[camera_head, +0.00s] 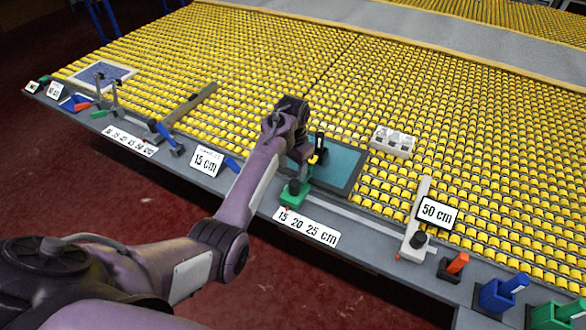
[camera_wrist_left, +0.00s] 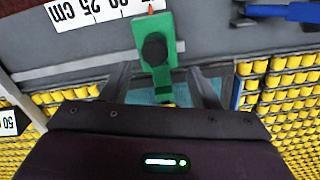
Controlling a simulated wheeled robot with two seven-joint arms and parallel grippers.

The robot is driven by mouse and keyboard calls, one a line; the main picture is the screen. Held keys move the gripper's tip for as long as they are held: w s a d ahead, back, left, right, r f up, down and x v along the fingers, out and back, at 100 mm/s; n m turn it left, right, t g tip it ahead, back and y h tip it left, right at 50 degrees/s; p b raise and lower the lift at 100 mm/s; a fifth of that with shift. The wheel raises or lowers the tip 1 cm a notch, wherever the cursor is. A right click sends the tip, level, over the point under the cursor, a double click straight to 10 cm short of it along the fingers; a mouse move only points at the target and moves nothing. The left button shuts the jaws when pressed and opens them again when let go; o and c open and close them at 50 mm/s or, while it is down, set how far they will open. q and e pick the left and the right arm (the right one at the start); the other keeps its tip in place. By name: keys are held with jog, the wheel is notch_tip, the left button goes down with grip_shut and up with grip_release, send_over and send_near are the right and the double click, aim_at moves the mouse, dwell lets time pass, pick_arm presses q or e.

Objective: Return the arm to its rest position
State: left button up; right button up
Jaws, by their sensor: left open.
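My left arm reaches in from the lower left in the head view. Its gripper (camera_head: 303,155) is above the table edge, close to a green block with a black knob (camera_head: 293,195) and a teal panel (camera_head: 343,166). In the left wrist view the two fingers of the gripper (camera_wrist_left: 162,82) are spread apart. The green block (camera_wrist_left: 143,35) and its black knob show between and beyond them. I cannot tell whether a finger touches the block. Nothing is seen clamped. My right gripper is not in view.
Yellow rollers (camera_head: 400,75) cover the table behind a grey front ledge (camera_head: 345,222). A white block (camera_head: 392,141), a "50 cm" sign (camera_head: 436,211), an orange-handled tool (camera_head: 453,264) and a blue-handled tool (camera_head: 502,291) stand rightward. Red floor (camera_head: 60,170) lies open in front.

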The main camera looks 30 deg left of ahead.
pick_arm(q)
jog(key=s+d+f+t+y, duration=0.1)
jog(key=s+d+f+t, duration=0.15)
jog(key=s, duration=1.05)
jog(key=s+d+r+n+t+h, duration=0.1)
jog(key=s+d+r, duration=0.25)
jog(key=s, duration=0.45)
jog(key=s+d+r, duration=0.3)
jog(key=s+r, duration=0.1)
jog(key=s, duration=0.4)
notch_tip(320, 180, down, 33)
jog(key=s+g+b, duration=0.1)
jog(key=s+b, duration=0.1)
jog(key=b, duration=0.1)
jog(key=s+a+f+b, duration=0.1)
jog(key=s+a+f, duration=0.1)
jog(key=s+f, duration=0.7)
jog(key=s+a+f+g+b, duration=0.1)
jog(key=s+a+f, duration=0.1)
jog(key=s+f, duration=0.8)
jog(key=shift+s+f, duration=0.2)
jog(key=shift+f, duration=0.55)
